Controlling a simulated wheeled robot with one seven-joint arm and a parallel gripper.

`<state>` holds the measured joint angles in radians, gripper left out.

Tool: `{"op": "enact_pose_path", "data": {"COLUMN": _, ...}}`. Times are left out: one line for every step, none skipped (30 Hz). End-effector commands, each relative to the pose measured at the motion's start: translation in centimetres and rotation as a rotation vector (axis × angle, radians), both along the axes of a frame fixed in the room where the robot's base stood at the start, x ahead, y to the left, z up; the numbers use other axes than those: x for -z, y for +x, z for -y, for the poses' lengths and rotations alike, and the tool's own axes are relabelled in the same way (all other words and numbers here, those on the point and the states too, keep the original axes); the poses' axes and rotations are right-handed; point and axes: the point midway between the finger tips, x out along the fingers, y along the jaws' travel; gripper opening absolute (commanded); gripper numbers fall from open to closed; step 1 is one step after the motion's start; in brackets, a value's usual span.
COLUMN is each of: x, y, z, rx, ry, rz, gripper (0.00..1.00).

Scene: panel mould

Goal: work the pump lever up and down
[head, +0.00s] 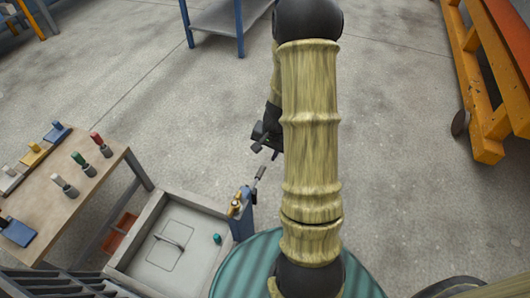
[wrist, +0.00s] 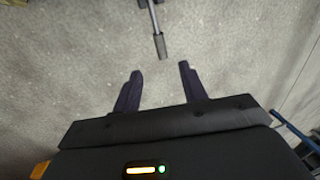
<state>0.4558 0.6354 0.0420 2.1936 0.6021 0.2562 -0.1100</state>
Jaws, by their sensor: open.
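The pump lever (head: 257,178) is a thin metal rod with a dark grip at its free end. It rises from the brass-coloured pump (head: 235,206), which sits on a blue stand beside the mould. In the wrist view the lever's dark grip (wrist: 160,45) shows ahead of the fingertips, roughly centred between them. My gripper (head: 263,146) is black and open, just beyond the lever's end in the head view; its two fingers (wrist: 159,72) are apart with nothing between them. The lever is not held. Part of my gripper is hidden behind my arm.
The grey panel mould (head: 183,243) stands at lower left, with a small teal knob (head: 217,238). A wooden table (head: 58,192) with coloured tools is farther left. A blue-legged bench (head: 226,18) and an orange rack (head: 481,90) stand farther off. Open concrete floor lies between.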

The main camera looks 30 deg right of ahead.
Motion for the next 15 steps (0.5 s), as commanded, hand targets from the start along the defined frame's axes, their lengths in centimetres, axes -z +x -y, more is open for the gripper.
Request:
{"op": "enact_pose_path", "data": {"x": 0.0, "y": 0.0, "z": 0.0, "rx": 0.0, "ry": 0.0, "rz": 0.0, "gripper": 0.42}}
{"op": "enact_pose_path", "data": {"x": 0.0, "y": 0.0, "z": 0.0, "rx": 0.0, "ry": 0.001, "rz": -0.001, "gripper": 0.42}}
{"op": "enact_pose_path", "data": {"x": 0.1, "y": 0.0, "z": 0.0, "rx": 0.0, "ry": 0.0, "rz": 0.0, "gripper": 0.42}}
{"op": "enact_pose_path", "data": {"x": 0.1, "y": 0.0, "z": 0.0, "rx": 0.0, "ry": 0.0, "rz": 0.0, "gripper": 0.42}}
{"op": "enact_pose_path", "data": {"x": 0.1, "y": 0.0, "z": 0.0, "rx": 0.0, "ry": 0.0, "rz": 0.0, "gripper": 0.42}}
{"op": "enact_pose_path", "data": {"x": 0.1, "y": 0.0, "z": 0.0, "rx": 0.0, "ry": 0.0, "rz": 0.0, "gripper": 0.4}}
{"op": "enact_pose_path", "data": {"x": 0.0, "y": 0.0, "z": 0.0, "rx": -0.001, "ry": 0.0, "rz": 0.0, "gripper": 0.34}}
{"op": "enact_pose_path", "data": {"x": 0.0, "y": 0.0, "z": -0.1, "rx": -0.004, "ry": -0.001, "rz": 0.0, "gripper": 0.29}}
{"op": "enact_pose_path", "data": {"x": -0.2, "y": 0.0, "z": -0.3, "rx": -0.011, "ry": -0.003, "rz": 0.002, "gripper": 0.21}}
{"op": "enact_pose_path", "data": {"x": -0.5, "y": 0.0, "z": -0.5, "rx": -0.019, "ry": -0.005, "rz": 0.003, "gripper": 0.15}}
{"op": "enact_pose_path", "data": {"x": -0.8, "y": 0.0, "z": -0.7, "rx": -0.031, "ry": -0.007, "rz": 0.005, "gripper": 0.09}}
{"op": "enact_pose_path", "data": {"x": -1.5, "y": -0.1, "z": -1.2, "rx": -0.053, "ry": -0.013, "rz": 0.009, "gripper": 0.01}}
{"op": "enact_pose_path", "data": {"x": -2.0, "y": -0.2, "z": -1.6, "rx": -0.074, "ry": -0.019, "rz": 0.011, "gripper": 0.0}}
{"op": "enact_pose_path", "data": {"x": -2.8, "y": -0.3, "z": -2.0, "rx": -0.098, "ry": -0.026, "rz": 0.015, "gripper": 0.0}}
{"op": "enact_pose_path", "data": {"x": -3.8, "y": -0.6, "z": -2.9, "rx": -0.14, "ry": -0.038, "rz": 0.02, "gripper": 0.0}}
